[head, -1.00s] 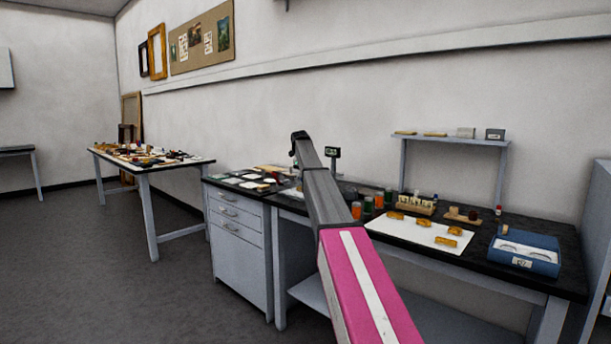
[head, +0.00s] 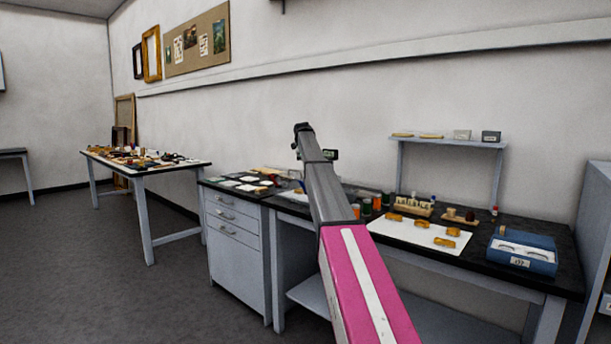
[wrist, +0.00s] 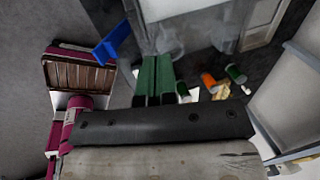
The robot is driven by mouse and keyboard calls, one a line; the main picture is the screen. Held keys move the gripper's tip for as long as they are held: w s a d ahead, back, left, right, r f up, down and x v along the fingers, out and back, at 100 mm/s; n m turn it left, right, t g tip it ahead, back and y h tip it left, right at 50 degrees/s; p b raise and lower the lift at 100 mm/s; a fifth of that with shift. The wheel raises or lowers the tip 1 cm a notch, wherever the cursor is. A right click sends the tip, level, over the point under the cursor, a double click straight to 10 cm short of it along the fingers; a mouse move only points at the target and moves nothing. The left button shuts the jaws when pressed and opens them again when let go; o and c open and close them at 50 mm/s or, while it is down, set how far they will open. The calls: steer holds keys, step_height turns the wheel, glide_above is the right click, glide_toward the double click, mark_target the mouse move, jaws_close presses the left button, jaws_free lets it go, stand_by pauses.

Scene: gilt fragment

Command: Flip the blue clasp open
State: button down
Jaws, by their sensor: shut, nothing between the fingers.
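A bright blue flat piece (wrist: 113,43) shows in the wrist view, up and left of my fingertips. I cannot tell whether it is the blue clasp or how it is attached. My gripper (wrist: 155,58) shows there with two green fingers together and nothing between them. The fingertips are apart from the blue piece in the picture. In the head view my arm hides the fingers. A blue case (head: 522,255) stands at the right of the bench, with pale items in its top and a white label on its front. No clasp can be made out on it.
Orange and green jars (head: 366,205) stand on the dark bench, right of my arm; they also show in the wrist view (wrist: 208,81).

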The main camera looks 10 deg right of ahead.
steer(key=v, duration=0.7)
steer(key=shift+d+r, duration=0.2)
